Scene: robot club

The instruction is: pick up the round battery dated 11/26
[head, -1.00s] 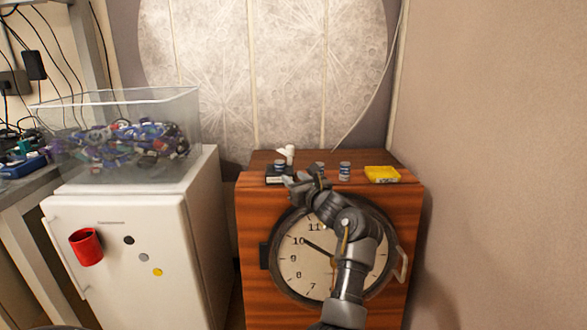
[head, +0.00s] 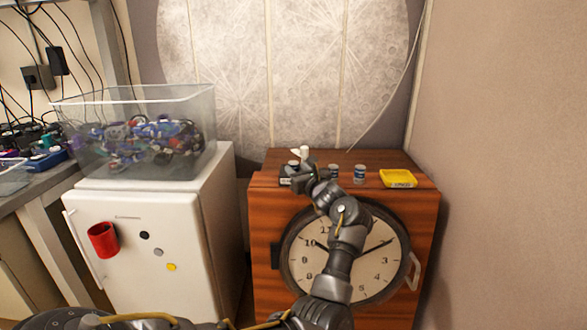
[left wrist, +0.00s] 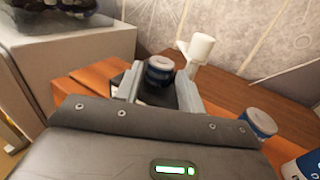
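Several small round batteries with blue wraps and grey tops stand on top of the wooden cabinet. One battery (left wrist: 158,72) stands on a small black item (head: 285,180) at the left and lies between the fingers of my left gripper (left wrist: 159,88). The gripper looks open, with small gaps beside this battery. In the head view the gripper (head: 308,174) is at the left part of the cabinet top. A second battery (head: 333,170) and a third battery (head: 360,174) stand to the right, apart from the gripper. No date is readable. My right gripper is not in view.
A white fitting (left wrist: 200,47) stands just behind the gripper. A yellow tray (head: 398,179) lies at the right of the wooden cabinet (head: 265,225), which has a clock face. A white fridge (head: 180,235) with a clear bin (head: 180,105) stands left. The wall is close behind.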

